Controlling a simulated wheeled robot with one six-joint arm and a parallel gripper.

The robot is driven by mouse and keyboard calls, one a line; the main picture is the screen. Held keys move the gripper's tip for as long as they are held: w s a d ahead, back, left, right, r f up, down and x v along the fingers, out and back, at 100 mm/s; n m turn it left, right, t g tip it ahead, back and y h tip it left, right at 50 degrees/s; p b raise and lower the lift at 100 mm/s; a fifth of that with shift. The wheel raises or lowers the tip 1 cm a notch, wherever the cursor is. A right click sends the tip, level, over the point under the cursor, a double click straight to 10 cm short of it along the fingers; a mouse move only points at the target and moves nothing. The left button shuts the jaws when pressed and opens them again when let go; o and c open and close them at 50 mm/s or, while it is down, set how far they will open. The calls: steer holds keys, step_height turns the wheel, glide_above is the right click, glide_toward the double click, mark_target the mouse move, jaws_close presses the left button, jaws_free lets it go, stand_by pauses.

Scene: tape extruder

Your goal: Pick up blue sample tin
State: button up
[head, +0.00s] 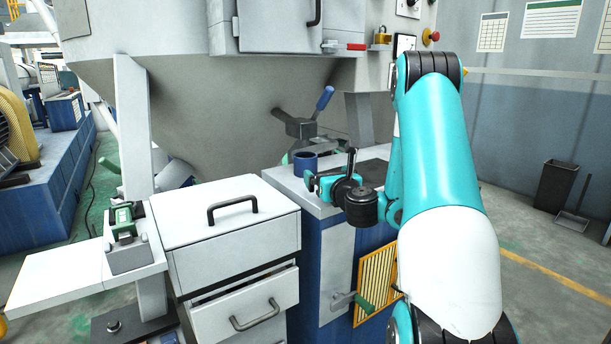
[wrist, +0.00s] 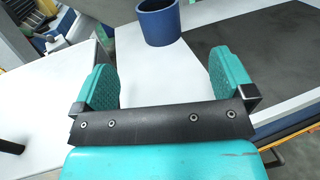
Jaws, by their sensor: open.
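The blue sample tin (head: 305,162) stands upright on the white top of the blue cabinet in the head view. My gripper (head: 314,181) is at the near side of the tin, low over the cabinet top. In the wrist view my gripper (wrist: 165,80) has its two teal fingers spread wide with nothing between them. The tin lies ahead of the fingertips, roughly centred between them, and looks apart from them.
A dark mat (wrist: 260,60) covers the right part of the cabinet top (wrist: 150,75). A white drawer unit (head: 225,220) stands to the left, one drawer partly open. A machine lever with a blue handle (head: 325,98) rises behind the tin. The hopper (head: 220,110) fills the back.

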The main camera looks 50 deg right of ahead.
mark_target(306, 155)
steer(key=p+x, duration=0.2)
steer(key=p, duration=0.1)
steer(key=r+p+x, duration=0.1)
steer(key=p+x, duration=0.1)
steer(key=shift+w+p, duration=0.2)
steer(key=shift+p, duration=0.2)
steer(key=p+x, duration=0.4)
steer(key=p, duration=0.4)
steer(key=shift+w, duration=0.2)
steer(key=shift+w+d+f+p, duration=0.2)
steer(key=shift+w+d+p, duration=0.15)
steer(key=shift+w, duration=0.2)
steer(key=shift+w+d+f+p, duration=0.2)
steer(key=shift+w+p, duration=0.2)
steer(key=shift+w, duration=0.15)
steer(key=p+x, duration=0.1)
steer(key=x, duration=0.1)
steer(key=p+x, duration=0.1)
steer(key=shift+w+d+r+p, duration=0.1)
steer(key=shift+w+r+p, duration=0.2)
steer(key=shift+w, duration=0.1)
steer(key=shift+w+d+f, duration=0.15)
steer(key=shift+w+d, duration=0.25)
steer(key=shift+w, duration=0.2)
